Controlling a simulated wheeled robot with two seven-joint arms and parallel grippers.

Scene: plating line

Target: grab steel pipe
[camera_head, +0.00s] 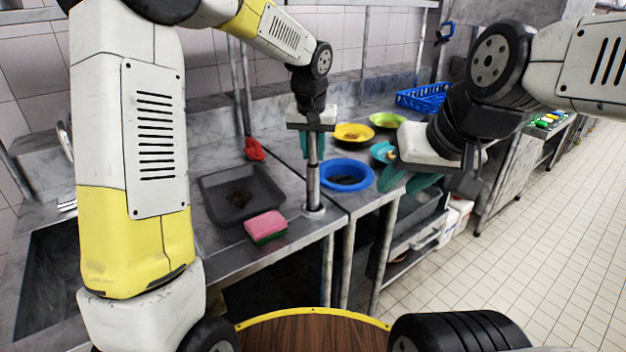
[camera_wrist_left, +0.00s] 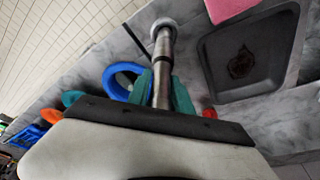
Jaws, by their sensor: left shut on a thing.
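The steel pipe (camera_head: 313,182) stands upright on the steel counter with a round flange at its foot. It also shows in the left wrist view (camera_wrist_left: 163,58). My left gripper (camera_head: 312,143) is shut on the upper part of the pipe, and its teal fingers (camera_wrist_left: 178,97) lie on both sides of it. My right gripper (camera_head: 410,177) is over the counter's right edge, apart from the pipe. Its teal fingers are partly hidden, and I cannot tell whether they are open.
A grey tray (camera_head: 212,201) and a pink sponge (camera_head: 266,225) lie left of the pipe. A blue bowl (camera_head: 366,181) is close on its right. Yellow (camera_head: 368,132) and green (camera_head: 399,121) bowls and a blue crate (camera_head: 423,97) stand farther back. Tiled floor (camera_head: 545,240) is open at right.

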